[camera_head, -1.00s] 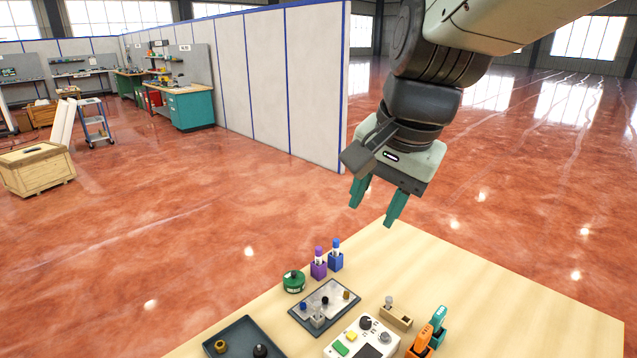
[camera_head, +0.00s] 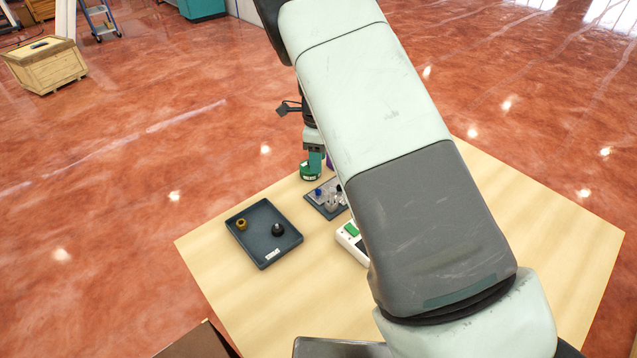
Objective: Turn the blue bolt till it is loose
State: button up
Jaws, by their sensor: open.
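The blue bolt (camera_head: 318,191) is small and stands on a dark grey plate (camera_head: 313,204) near the table's back edge, left of my arm. My gripper (camera_head: 315,166) points down a little behind the bolt, close to a green round container (camera_head: 307,174). Its jaws are open. It is apart from the bolt, and I cannot tell whether a finger touches the container.
A dark tray (camera_head: 264,258) with a brass knob (camera_head: 242,223) and a black knob (camera_head: 278,230) lies to the left. A white panel (camera_head: 347,242) with a green button is partly behind my arm. The table's front left is bare.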

aim_at(318, 191)
notch_tip(318, 191, down, 10)
jog(key=shift+f, duration=0.2)
dwell(0.3)
grip_shut()
